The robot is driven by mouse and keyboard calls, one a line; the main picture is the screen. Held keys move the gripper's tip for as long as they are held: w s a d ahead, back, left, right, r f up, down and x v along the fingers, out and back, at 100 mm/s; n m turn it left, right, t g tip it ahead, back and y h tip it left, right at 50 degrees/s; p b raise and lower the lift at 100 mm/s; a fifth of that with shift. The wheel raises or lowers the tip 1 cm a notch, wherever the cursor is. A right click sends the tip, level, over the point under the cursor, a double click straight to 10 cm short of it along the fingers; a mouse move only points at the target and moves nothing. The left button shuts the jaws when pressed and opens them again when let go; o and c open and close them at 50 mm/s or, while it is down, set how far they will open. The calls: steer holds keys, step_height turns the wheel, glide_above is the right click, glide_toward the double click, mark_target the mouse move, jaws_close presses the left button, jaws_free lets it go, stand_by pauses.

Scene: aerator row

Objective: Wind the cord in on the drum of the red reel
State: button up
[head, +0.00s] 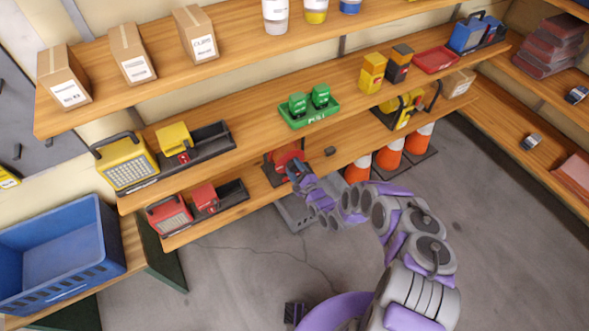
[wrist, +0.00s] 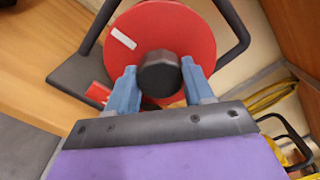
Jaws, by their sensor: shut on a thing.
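The red reel (head: 284,158) stands on the lower shelf in the head view, partly covered by my gripper (head: 294,168). In the wrist view its round red face (wrist: 192,35) fills the top middle, with a white mark on it and a dark frame around it. A dark knob (wrist: 160,75) stands out from the face. My gripper (wrist: 160,90) has its two blue fingers on either side of the knob and is shut on it. The drum behind the face is hidden, and I cannot make out the cord.
A green tray (head: 312,114) with two green devices is on the shelf above. Orange-and-white cones (head: 389,155) stand right of the reel. A small dark object (head: 330,151) lies on the shelf beside it. Red devices (head: 170,217) sit to the left. The floor (head: 500,230) is open at right.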

steer(key=shift+s+d+f+m, duration=0.2)
steer(key=shift+f+m, duration=0.1)
steer(key=shift+f, duration=0.1)
steer(key=o, duration=0.9)
steer(key=shift+w, duration=0.1)
steer(key=shift+c, duration=0.2)
steer(key=shift+o, duration=0.9)
steer(key=shift+r, duration=0.2)
steer(key=shift+a, duration=0.1)
steer(key=p+v, duration=0.2)
steer(key=v, duration=1.5)
